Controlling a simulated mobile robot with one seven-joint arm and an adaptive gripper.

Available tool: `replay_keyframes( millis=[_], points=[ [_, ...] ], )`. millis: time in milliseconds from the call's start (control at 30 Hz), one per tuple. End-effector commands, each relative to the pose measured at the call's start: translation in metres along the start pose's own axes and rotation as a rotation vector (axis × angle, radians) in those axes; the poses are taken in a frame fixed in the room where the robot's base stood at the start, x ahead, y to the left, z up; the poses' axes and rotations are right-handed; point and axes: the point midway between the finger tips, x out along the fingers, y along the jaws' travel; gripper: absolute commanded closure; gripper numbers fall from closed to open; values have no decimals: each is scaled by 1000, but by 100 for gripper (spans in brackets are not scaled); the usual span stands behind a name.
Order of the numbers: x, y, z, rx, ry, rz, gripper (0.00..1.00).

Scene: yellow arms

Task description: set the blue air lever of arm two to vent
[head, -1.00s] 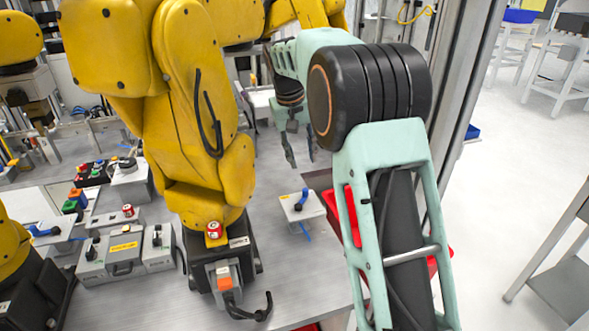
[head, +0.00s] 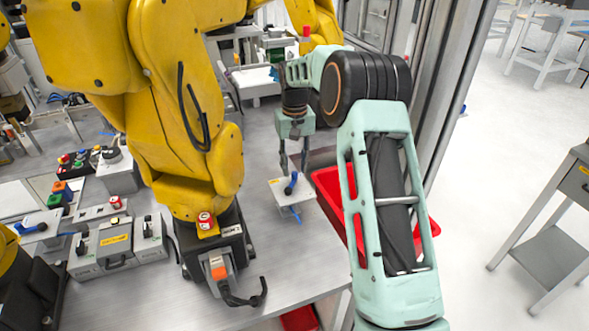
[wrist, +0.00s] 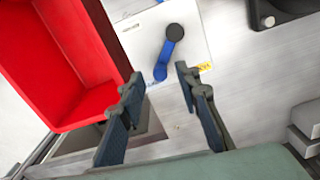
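A blue air lever (head: 291,184) stands on a white plate (head: 278,194) beside the central yellow arm's base. In the wrist view the blue lever (wrist: 164,61) hangs from a dark round pivot on the white plate (wrist: 144,42), its free end pointing down toward the gap between my fingers. A yellow label (wrist: 204,66) sits right of that end. My gripper (head: 293,168) points down just above the lever, open with nothing between its fingers; the fingers also show in the wrist view (wrist: 158,76). Contact cannot be told. The label text is unreadable.
A red bin (head: 329,184) lies close right of the plate, also in the wrist view (wrist: 62,55). The central yellow arm (head: 190,110) rises at left. Another blue lever (head: 34,228) sits far left near grey control boxes (head: 116,243).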

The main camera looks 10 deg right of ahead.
Motion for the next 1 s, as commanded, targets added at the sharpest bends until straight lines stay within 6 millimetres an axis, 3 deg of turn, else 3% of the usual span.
replay_keyframes(
  millis=[200,467,733,1000],
  points=[
    [16,0,0,0,1,1,70],
    [17,0,0,0,1,1,70],
    [17,0,0,0,1,1,98],
    [16,0,0,-7,1,1,100]
  ],
)
